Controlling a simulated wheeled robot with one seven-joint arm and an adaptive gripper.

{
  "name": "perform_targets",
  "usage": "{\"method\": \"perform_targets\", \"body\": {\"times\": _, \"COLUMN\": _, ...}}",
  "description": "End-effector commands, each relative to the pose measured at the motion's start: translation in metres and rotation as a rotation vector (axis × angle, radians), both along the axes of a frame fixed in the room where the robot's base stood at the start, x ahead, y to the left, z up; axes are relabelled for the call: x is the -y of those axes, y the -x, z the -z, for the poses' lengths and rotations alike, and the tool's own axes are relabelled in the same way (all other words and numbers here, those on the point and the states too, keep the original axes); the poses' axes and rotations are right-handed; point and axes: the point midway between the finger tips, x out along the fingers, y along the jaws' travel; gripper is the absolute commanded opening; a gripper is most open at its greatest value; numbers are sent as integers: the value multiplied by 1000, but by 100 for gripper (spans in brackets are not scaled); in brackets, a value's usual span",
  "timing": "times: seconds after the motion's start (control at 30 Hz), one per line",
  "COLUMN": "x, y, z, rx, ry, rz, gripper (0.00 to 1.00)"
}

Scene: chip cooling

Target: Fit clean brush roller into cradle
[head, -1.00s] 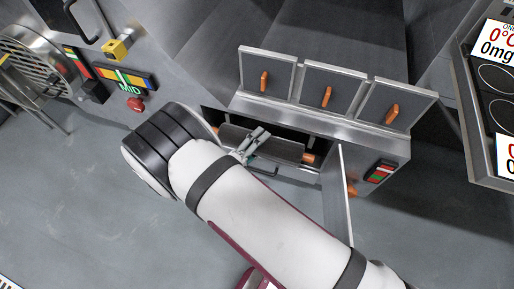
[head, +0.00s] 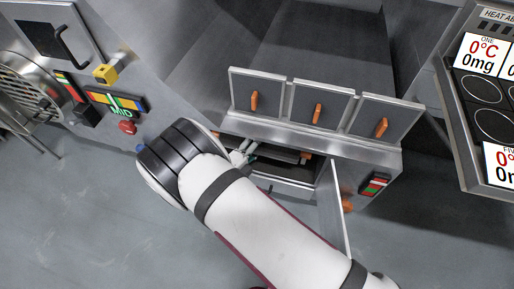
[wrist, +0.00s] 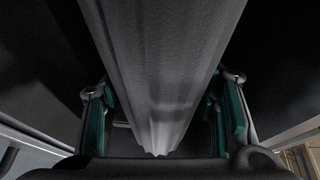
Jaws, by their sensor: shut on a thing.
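The brush roller (wrist: 165,60) is a long grey, ridged cylinder that runs between my gripper's teal finger pads in the wrist view. In the head view the roller (head: 280,151) lies crosswise in the dark opening below the flaps, with an orange end at its right. My gripper (head: 245,154) is shut on it near the opening's left part; it also shows in the wrist view (wrist: 165,112). My arm hides the roller's left end. The cradle seats inside the opening are too dark to make out, so I cannot tell whether the roller touches them.
An open door (head: 333,208) stands out at the opening's right side. A row of grey flaps (head: 318,103) with orange handles is above. A control panel (head: 116,101) and red button (head: 127,128) are at the left. A measuring station (head: 490,95) stands at the right.

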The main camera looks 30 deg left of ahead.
Motion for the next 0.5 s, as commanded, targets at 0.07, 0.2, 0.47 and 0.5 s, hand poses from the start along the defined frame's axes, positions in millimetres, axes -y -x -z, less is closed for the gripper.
{"method": "perform_targets", "body": {"times": 0.07, "x": -2, "y": -6, "z": 0, "rx": 1, "ry": -1, "rz": 0, "gripper": 14}}
{"method": "perform_targets", "body": {"times": 0.2, "x": -4, "y": -16, "z": -1, "rx": 2, "ry": -2, "rz": 0, "gripper": 14}}
{"method": "perform_targets", "body": {"times": 0.47, "x": -7, "y": -29, "z": -1, "rx": 1, "ry": -2, "rz": 1, "gripper": 14}}
{"method": "perform_targets", "body": {"times": 0.5, "x": -7, "y": -30, "z": -1, "rx": 1, "ry": -1, "rz": 1, "gripper": 14}}
